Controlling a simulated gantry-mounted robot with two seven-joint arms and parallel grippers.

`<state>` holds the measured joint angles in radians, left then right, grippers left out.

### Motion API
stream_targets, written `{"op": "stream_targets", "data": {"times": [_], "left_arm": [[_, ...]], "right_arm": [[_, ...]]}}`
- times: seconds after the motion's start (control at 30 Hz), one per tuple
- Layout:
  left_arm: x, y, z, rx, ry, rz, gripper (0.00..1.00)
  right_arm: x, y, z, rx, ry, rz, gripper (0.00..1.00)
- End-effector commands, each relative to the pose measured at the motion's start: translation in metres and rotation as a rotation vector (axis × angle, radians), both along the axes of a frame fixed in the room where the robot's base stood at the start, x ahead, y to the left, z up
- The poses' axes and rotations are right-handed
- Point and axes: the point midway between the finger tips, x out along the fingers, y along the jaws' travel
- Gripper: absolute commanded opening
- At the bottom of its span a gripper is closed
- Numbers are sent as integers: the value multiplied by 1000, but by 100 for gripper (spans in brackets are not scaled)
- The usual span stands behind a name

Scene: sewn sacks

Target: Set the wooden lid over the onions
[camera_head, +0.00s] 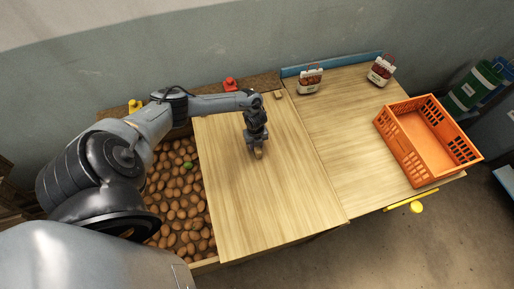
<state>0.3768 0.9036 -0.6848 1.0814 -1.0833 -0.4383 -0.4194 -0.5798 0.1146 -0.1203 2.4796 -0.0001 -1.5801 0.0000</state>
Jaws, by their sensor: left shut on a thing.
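The wooden lid (265,205) is a wide light board in the middle of the head view. The onions (182,213) lie in a bin to its left, brown and round, with one green item among them. The lid's left edge borders the visible onions; what lies under the lid is hidden. My left gripper (258,152) points down at the upper middle of the lid and is shut on a small wooden handle (258,155) there. My left arm hides part of the bin. My right gripper is not in view.
A wooden tabletop (350,145) adjoins the lid on the right. It carries an orange crate (402,141) and two small sacks (310,79) (381,71) at the back. Red (230,84) and yellow (135,106) items stand behind the bin. The tabletop's middle is clear.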

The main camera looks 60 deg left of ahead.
Motion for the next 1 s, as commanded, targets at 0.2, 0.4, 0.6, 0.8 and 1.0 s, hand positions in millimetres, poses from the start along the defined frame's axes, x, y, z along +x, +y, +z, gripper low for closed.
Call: {"op": "stream_targets", "data": {"times": [0.2, 0.4, 0.6, 0.8, 1.0], "left_arm": [[3, 1, 0, 0, -7, 7, 0], [3, 1, -1, 0, -9, 8, 35], [2, 1, -1, 1, -6, 7, 53], [2, 2, 0, 1, -4, 6, 53], [2, 2, 14, 1, -5, 5, 53]], "right_arm": [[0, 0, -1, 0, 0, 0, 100], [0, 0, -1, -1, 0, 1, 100], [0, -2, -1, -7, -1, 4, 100], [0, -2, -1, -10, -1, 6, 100], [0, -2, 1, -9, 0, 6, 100]]}}
